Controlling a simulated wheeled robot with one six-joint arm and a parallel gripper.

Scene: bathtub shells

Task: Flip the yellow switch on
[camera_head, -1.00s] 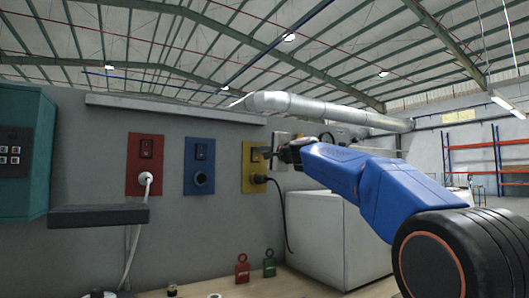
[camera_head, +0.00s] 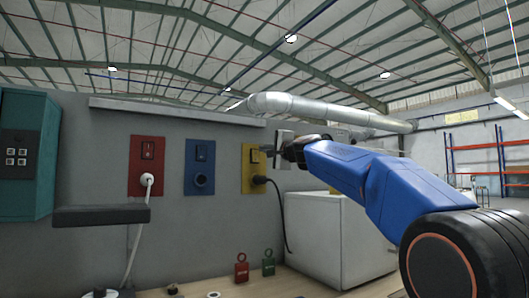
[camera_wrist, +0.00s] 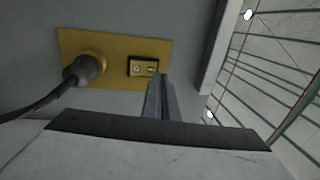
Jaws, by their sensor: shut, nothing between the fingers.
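The yellow switch panel (camera_head: 251,183) is on the grey wall, right of the blue and red panels. Its small black-framed rocker switch (camera_wrist: 143,67) shows in the wrist view, beside a round socket with a black plug (camera_wrist: 84,68) in it. In the head view the plug (camera_head: 259,180) sits low on the panel, and my gripper hides part of the panel's upper right. My gripper (camera_head: 268,150) is shut and empty, its fingertips close to the switch. In the wrist view the closed fingers (camera_wrist: 160,82) end just beside the switch frame; I cannot tell whether they touch it.
A red panel (camera_head: 135,180) with a white plug and a blue panel (camera_head: 190,165) are to the left. A white box (camera_head: 335,235) stands below my arm. Red (camera_head: 241,269) and green (camera_head: 268,264) tags are on the bench. A dark shelf (camera_head: 100,214) juts out at left.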

